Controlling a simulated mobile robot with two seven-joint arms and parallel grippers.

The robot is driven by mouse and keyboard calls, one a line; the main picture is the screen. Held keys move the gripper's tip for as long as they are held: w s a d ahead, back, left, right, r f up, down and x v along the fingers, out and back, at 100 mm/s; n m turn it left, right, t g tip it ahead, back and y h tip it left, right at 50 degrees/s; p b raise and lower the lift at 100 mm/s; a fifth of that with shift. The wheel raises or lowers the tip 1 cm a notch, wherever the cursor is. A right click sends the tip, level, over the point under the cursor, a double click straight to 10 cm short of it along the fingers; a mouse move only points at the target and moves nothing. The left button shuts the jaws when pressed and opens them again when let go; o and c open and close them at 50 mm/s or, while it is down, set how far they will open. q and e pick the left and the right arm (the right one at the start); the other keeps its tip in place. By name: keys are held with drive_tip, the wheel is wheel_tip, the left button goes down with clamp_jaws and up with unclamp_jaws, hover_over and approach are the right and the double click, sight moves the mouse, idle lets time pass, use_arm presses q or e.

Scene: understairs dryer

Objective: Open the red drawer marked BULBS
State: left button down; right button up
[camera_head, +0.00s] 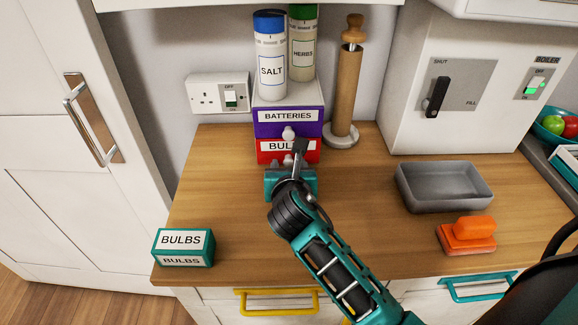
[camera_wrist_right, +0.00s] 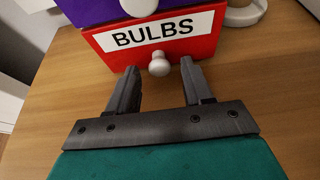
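The red drawer marked BULBS (camera_head: 272,151) is the lower drawer of a small two-drawer unit at the back of the wooden worktop. It is shut. Its white round knob (camera_wrist_right: 159,64) shows in the right wrist view. My right gripper (camera_head: 291,165) is in front of this drawer. In the right wrist view its two dark fingers (camera_wrist_right: 156,82) are apart, with the knob just beyond their tips and between them; nothing is held. My left gripper is not in view.
A purple BATTERIES drawer (camera_head: 288,118) sits directly above, with SALT (camera_head: 270,60) and HERBS (camera_head: 302,45) canisters on top. A paper roll holder (camera_head: 346,85) stands to the right. A teal BULBS box (camera_head: 183,247), grey tray (camera_head: 443,186) and orange brush (camera_head: 467,236) are on the worktop.

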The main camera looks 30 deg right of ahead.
clamp_jaws()
idle(0.4)
